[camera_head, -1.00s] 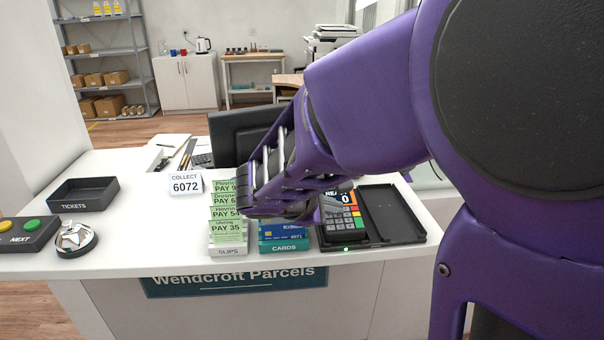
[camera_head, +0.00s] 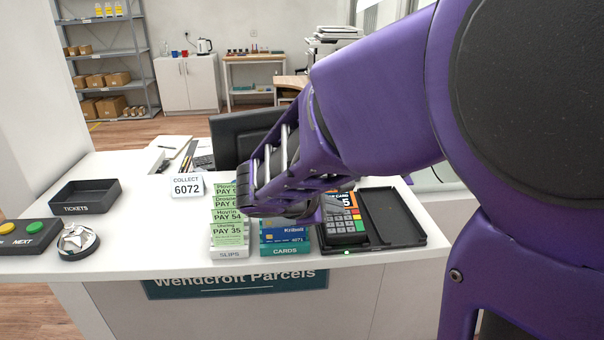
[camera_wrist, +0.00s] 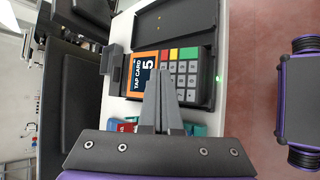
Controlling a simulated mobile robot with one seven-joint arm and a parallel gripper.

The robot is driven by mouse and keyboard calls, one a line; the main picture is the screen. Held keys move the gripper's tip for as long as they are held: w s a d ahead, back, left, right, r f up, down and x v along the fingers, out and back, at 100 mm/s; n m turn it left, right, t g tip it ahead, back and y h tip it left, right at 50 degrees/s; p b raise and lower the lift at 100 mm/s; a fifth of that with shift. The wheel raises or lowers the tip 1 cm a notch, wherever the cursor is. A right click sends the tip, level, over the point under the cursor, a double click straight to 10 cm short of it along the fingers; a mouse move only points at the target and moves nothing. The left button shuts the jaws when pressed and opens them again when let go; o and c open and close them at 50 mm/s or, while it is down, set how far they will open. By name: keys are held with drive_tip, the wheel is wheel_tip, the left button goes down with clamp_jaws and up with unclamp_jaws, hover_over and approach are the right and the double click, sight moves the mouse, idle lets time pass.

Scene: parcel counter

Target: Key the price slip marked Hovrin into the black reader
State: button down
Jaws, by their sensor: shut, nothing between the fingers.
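The green price slip marked Hovrin (camera_head: 227,216) stands in the slips holder in the head view and reads PAY 54. The black reader (camera_head: 344,237) is at the counter's front, right of the cards box. In the wrist view the reader (camera_wrist: 205,82) shows its keypad and a screen (camera_wrist: 144,74) reading TAP CARD and 5. My gripper (camera_wrist: 163,74) is shut and empty. Its fingertips are over the near edge of the keypad beside the screen; I cannot tell whether they touch. In the head view my wrist hides part of the reader's top.
The slips holder (camera_head: 229,253) carries several green slips. A blue card (camera_head: 284,232) stands in the cards box (camera_head: 285,250). A black tray (camera_head: 392,217) adjoins the reader on the right.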

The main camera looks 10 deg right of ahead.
drive_tip(key=shift+a, duration=1)
drive_tip(key=shift+w+f+b, duration=0.1)
drive_tip(key=shift+f+b, duration=0.35)
drive_tip(key=shift+b, duration=0.05)
drive_tip(key=shift+f, duration=0.25)
drive_tip(key=shift+r, duration=0.7)
